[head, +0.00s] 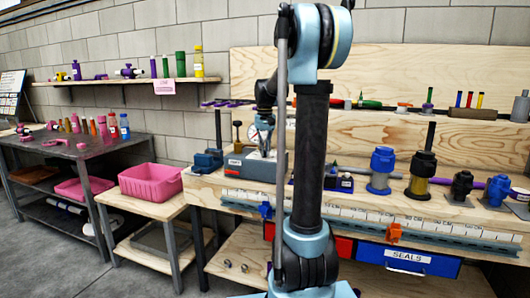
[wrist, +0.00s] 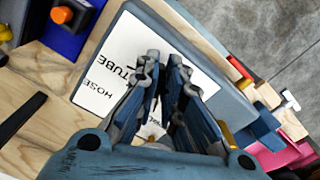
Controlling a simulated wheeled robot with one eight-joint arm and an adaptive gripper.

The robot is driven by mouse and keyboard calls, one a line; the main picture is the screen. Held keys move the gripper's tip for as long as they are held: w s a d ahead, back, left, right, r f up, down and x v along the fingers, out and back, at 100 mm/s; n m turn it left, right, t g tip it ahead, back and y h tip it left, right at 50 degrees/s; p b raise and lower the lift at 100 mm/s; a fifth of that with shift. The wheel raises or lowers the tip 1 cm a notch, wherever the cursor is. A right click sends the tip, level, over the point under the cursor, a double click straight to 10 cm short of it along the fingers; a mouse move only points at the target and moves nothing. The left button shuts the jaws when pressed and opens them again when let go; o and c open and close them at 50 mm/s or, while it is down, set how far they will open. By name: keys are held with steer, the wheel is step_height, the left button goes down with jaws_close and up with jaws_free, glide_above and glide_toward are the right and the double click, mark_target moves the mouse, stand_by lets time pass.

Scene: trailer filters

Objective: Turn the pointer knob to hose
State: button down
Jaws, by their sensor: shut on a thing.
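The grey box with a white label plate (wrist: 105,70) fills the middle of the wrist view. The plate reads TUBE and, lower left, HOSE. My gripper (wrist: 164,95) is over the plate with its fingers close together, shut on the pointer knob. The fingers hide the knob, so I cannot tell which label it points at.
Blue and black filter housings (head: 381,170) stand along the bench to the right. A pink bin (head: 150,182) sits on the low table at left. Orange clip (head: 394,232) and label rail line the bench front.

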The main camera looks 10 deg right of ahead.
steer(key=m, duration=0.3)
steer(key=shift+w+a, duration=0.1)
steer(key=shift+a, duration=0.2)
steer(key=m, duration=0.4)
steer(key=shift+w+a, duration=0.15)
steer(key=shift+a, duration=0.15)
steer(key=m, duration=0.3)
steer(key=w+m, duration=0.1)
steer(key=m, duration=0.1)
steer(key=shift+a+m, duration=0.3)
steer(key=c, duration=1.7)
jaws_free()
steer(key=shift+s, duration=0.1)
